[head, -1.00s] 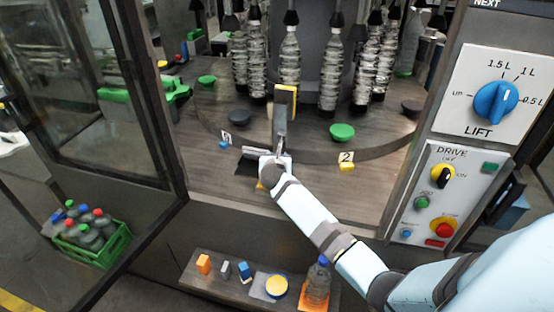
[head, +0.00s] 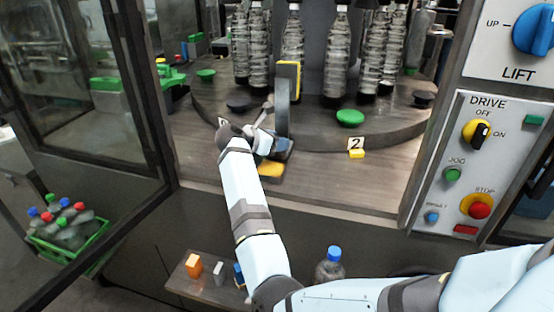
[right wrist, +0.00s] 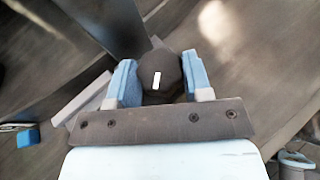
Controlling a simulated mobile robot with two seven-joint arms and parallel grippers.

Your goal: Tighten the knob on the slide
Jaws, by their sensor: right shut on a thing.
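The slide (head: 282,115) is a dark upright plate with a yellow block (head: 288,70) at its top, standing at the front of the round table. The knob (right wrist: 160,70) is dark and round with a white mark in the right wrist view. It sits between the two blue fingers of my right gripper (right wrist: 160,80), which is shut on it. In the head view my right gripper (head: 262,130) is at the left side of the slide, and I cannot make out the knob there. The white mark stands nearly upright in the wrist picture. My left gripper is out of view.
Several bottles (head: 337,55) stand on the round table behind the slide. A green disc (head: 350,117) and a number 2 marker (head: 356,144) are to the right. The control panel (head: 478,165) stands at the right, and an open door frame (head: 150,110) at the left.

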